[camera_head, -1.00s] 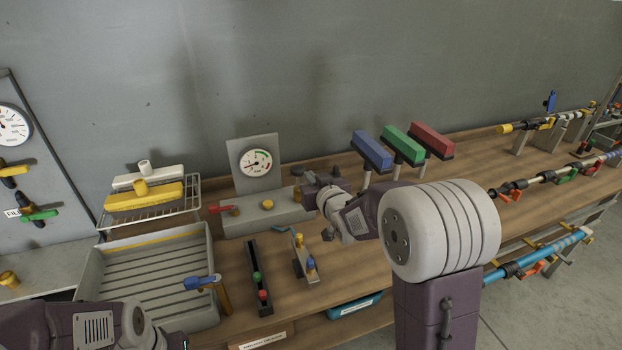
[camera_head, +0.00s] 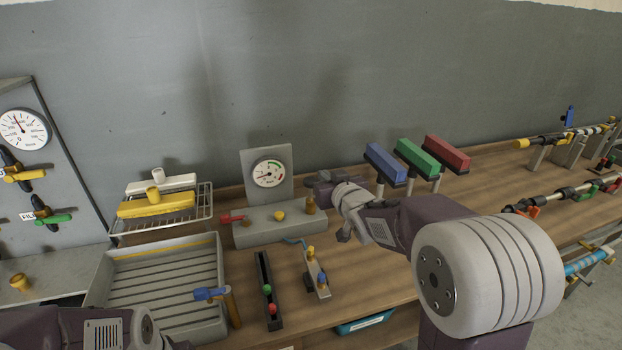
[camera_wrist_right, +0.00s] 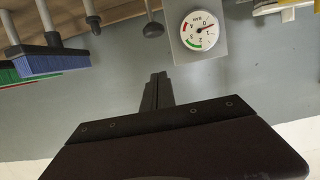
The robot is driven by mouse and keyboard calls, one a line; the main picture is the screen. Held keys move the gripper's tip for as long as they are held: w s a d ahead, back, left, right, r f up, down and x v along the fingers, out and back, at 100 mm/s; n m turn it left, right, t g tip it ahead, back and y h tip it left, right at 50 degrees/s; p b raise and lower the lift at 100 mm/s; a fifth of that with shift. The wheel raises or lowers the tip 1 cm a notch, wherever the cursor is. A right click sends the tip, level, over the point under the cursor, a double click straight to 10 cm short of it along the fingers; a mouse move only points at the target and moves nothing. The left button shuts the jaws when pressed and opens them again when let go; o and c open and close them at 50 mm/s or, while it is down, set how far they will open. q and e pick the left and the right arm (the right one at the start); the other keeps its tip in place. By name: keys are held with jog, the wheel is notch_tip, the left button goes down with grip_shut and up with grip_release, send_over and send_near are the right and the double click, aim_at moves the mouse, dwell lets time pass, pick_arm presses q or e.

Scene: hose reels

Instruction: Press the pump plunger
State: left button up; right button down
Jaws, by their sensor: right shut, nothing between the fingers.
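The pump plunger (camera_wrist_right: 153,29) shows in the right wrist view as a dark round knob on a rod, just beyond my fingertips and beside the gauge. In the head view it is hard to tell apart from my dark gripper. My right gripper (camera_wrist_right: 158,78) is shut and empty, with a visible gap between its tips and the knob in the wrist view. In the head view my right gripper (camera_head: 318,181) is at the right end of the grey pump block (camera_head: 262,229). My left arm shows at the lower left, but its gripper is out of view.
The gauge (camera_head: 268,174) stands behind the block, which carries a red lever (camera_head: 233,218) and a yellow knob (camera_head: 280,216). Blue (camera_head: 386,163), green (camera_head: 416,157) and red (camera_head: 447,153) brushes stand close on the right. A grey tray (camera_head: 160,285) lies at left.

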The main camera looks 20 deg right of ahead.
jog(key=p+x, duration=0.1)
jog(key=x, duration=0.8)
send_over(311, 189)
jog(key=s, duration=0.2)
notch_tip(311, 189, down, 4)
jog(key=shift+d+f, duration=0.1)
jog(key=shift+f, duration=0.05)
notch_tip(311, 189, down, 5)
jog(key=b, duration=0.4)
jog(key=shift+s, duration=0.1)
